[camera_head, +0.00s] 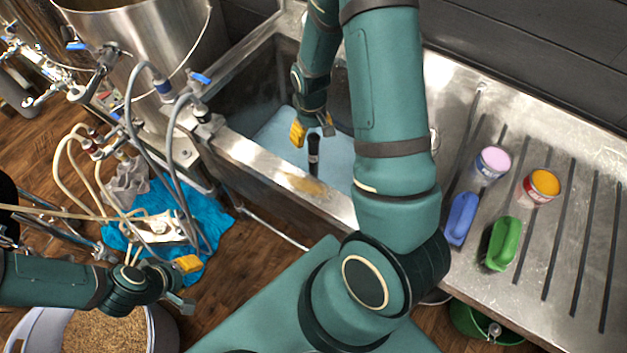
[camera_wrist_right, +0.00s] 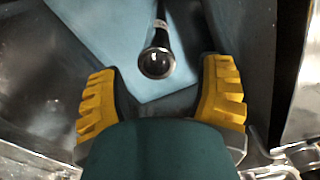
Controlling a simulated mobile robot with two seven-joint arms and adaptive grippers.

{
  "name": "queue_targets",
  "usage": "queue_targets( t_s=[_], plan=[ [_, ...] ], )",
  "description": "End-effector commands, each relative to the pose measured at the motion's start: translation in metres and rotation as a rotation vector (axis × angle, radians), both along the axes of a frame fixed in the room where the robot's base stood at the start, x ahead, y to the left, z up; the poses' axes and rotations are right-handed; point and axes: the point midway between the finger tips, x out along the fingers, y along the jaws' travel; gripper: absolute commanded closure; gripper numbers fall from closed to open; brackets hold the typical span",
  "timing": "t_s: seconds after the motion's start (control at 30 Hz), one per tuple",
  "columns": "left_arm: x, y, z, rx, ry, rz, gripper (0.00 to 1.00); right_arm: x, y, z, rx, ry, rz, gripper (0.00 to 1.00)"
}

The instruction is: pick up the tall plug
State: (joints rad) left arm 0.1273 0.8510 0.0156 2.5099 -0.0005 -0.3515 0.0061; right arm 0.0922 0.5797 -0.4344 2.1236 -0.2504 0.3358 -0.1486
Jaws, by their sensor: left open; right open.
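The tall plug (camera_head: 313,152) is a dark upright cylinder with a lighter band, standing in the steel sink. In the right wrist view the tall plug (camera_wrist_right: 156,58) is seen from above, its round dark top just beyond and between my fingertips. My right gripper (camera_head: 312,128) is open, reaching down into the sink beside the plug's upper end; its yellow fingers also show in the right wrist view (camera_wrist_right: 160,85). Nothing is between them. My left gripper (camera_head: 187,283) is open and empty at the lower left, away from the sink, above the floor area.
The steel sink (camera_head: 262,165) has raised walls around the plug. A light blue sheet (camera_head: 275,135) lies inside it. The drainboard at right holds a pink-topped tin (camera_head: 493,160), an orange-topped tin (camera_head: 541,186), a blue brush (camera_head: 461,218) and a green brush (camera_head: 501,243). Hoses and a kettle stand left.

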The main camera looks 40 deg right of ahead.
Motion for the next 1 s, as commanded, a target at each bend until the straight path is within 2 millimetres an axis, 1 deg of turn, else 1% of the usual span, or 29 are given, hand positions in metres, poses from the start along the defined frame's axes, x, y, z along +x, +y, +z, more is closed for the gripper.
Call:
queue_targets(
  t_s=[0.03, 0.1, 0.23, 0.37, 0.57, 0.6, 0.67, 0.7, 0.8, 1.0],
  plan=[
    [-0.001, 0.0, -0.003, 0.0, 0.002, -0.001, 0.53, -0.004, -0.001, -0.01, 0.001, 0.006, -0.002, 0.32],
    [-0.002, 0.0, -0.007, 0.0, 0.003, -0.002, 0.53, -0.007, -0.001, -0.021, 0.001, 0.005, -0.001, 0.32],
    [-0.002, 0.0, -0.01, -0.001, 0.005, -0.004, 0.53, -0.008, -0.002, -0.037, 0.0, 0.004, 0.0, 0.32],
    [-0.002, 0.0, -0.011, -0.001, 0.005, -0.004, 0.53, -0.008, -0.002, -0.044, 0.001, 0.003, 0.0, 0.32],
    [-0.002, 0.0, -0.011, -0.002, 0.006, -0.004, 0.53, -0.007, -0.002, -0.043, 0.0, 0.002, 0.0, 0.32],
    [-0.002, 0.0, -0.011, -0.002, 0.006, -0.004, 0.53, -0.007, -0.002, -0.043, 0.0, 0.002, 0.0, 0.34],
    [-0.002, 0.0, -0.011, -0.001, 0.004, -0.005, 0.53, -0.007, -0.002, -0.043, 0.0, 0.002, 0.0, 0.55],
    [-0.002, 0.0, -0.011, -0.001, 0.005, -0.004, 0.53, -0.007, -0.002, -0.043, 0.0, 0.002, 0.0, 0.69],
    [-0.002, 0.0, -0.011, -0.001, 0.005, -0.004, 0.53, -0.007, -0.002, -0.043, 0.0, 0.002, 0.0, 1.0],
    [-0.002, 0.0, -0.011, -0.001, 0.005, -0.004, 0.53, -0.007, -0.002, -0.043, 0.0, 0.001, 0.0, 1.0]
  ],
)
